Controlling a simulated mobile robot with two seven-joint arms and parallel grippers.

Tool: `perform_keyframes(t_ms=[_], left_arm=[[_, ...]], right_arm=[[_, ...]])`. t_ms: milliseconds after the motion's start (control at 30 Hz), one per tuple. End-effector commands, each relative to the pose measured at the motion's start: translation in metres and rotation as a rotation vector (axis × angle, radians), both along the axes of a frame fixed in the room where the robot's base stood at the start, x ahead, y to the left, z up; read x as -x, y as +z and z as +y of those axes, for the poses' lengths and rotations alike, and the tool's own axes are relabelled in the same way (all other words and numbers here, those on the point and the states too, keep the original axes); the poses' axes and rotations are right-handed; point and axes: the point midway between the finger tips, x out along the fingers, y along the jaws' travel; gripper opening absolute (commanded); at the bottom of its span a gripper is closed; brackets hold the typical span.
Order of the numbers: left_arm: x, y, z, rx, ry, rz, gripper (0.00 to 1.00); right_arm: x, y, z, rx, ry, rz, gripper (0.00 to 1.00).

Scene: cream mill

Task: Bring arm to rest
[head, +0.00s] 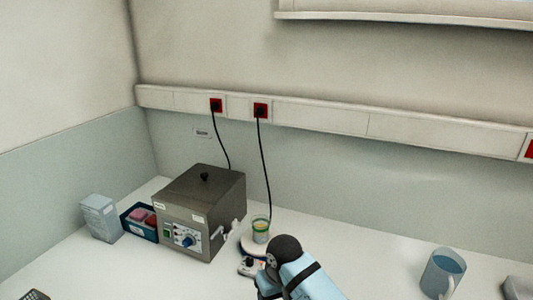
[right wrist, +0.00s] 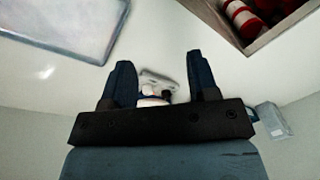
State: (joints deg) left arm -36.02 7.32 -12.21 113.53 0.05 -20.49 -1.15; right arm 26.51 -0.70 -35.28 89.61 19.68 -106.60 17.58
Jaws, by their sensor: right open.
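My right gripper (right wrist: 162,78) shows in the right wrist view with its two dark fingers apart. A small whitish object (right wrist: 155,82) appears between and beyond the fingers; I cannot tell what it is, and nothing looks gripped. In the head view, a light blue arm link of mine with a dark joint (head: 284,250) comes in at the bottom centre, in front of the bench. The gripper itself is not visible there. My left gripper is in neither view.
A grey metal box with dials (head: 203,212) stands on the white bench. Beside it are a beaker with green markings (head: 260,230), a blue tray (head: 139,225) and a pale carton (head: 100,217). A jug (head: 441,273) stands at right. Red-and-white items (right wrist: 243,18) lie in a crate.

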Motion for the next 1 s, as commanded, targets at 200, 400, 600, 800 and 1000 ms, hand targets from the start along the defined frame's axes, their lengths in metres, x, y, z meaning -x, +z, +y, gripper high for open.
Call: perform_keyframes(t_ms=[200, 400, 600, 800, 1000], left_arm=[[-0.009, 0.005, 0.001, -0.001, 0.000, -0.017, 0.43], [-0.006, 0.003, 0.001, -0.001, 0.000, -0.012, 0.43], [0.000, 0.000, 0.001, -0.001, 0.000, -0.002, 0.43], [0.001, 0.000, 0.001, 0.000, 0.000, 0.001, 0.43], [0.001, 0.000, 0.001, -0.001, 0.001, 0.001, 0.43]], right_arm=[[0.060, -0.032, -0.038, -0.086, -0.043, -0.032, 0.54], [0.132, -0.048, -0.100, -0.120, -0.120, -0.101, 0.54], [0.199, -0.044, -0.161, -0.083, -0.183, -0.174, 0.54], [0.242, -0.031, -0.201, -0.031, -0.212, -0.221, 0.54], [0.275, -0.016, -0.230, 0.021, -0.225, -0.256, 0.54]])
